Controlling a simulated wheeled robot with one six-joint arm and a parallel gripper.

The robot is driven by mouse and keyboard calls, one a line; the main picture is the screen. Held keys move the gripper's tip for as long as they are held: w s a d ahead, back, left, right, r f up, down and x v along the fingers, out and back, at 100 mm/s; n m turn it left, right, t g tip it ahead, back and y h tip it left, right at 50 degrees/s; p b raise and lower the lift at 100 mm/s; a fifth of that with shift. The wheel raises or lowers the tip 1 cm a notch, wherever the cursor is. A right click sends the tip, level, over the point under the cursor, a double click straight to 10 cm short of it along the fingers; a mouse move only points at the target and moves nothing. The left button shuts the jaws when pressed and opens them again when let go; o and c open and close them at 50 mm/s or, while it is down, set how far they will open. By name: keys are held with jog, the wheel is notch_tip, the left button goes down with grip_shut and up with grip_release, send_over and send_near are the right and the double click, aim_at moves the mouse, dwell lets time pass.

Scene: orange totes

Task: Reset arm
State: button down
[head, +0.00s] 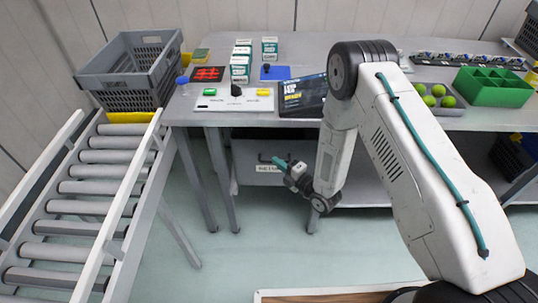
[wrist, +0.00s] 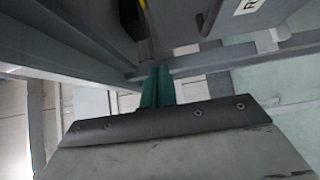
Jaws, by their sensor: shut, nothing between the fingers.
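My gripper (head: 281,162) hangs low in front of the workbench, below the tabletop and close to a drawer under it. Its teal fingers are together, and nothing shows between them. In the wrist view the teal fingers (wrist: 157,88) stand side by side, pointing towards the underside of the bench and its metal frame. My white arm bends over from the right in the head view and hides part of the bench.
At left, a grey crate (head: 132,68) stands beyond a roller conveyor (head: 88,187). Floor between conveyor and arm is clear.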

jog(key=shift+v, duration=1.3)
jog(key=s+d+f+m+g+h, duration=0.35)
jog(key=f+m+g+h, duration=0.25)
jog(key=f, duration=0.4)
jog(key=s+d+r+m+g+h, duration=0.2)
jog(key=d+r+m+g+h, duration=0.25)
jog(key=d+r+m, duration=0.45)
jog(key=s+d+r+m, duration=0.2)
jog(key=s+r+m, duration=0.2)
jog(key=s+r, duration=0.6)
jog(key=s+d+r+m+g+h, duration=0.1)
jog(key=s+d+r+m, duration=0.2)
jog(key=s+r, duration=0.6)
jog(key=s+d+r+m, duration=0.2)
jog(key=s+r, duration=0.8)
jog(key=r, duration=1.2)
jog(key=m, duration=0.2)
jog(key=shift+s+d+m+h, duration=0.25)
jog(key=shift+s+m+h, duration=0.05)
jog(key=shift+s+h, duration=0.05)
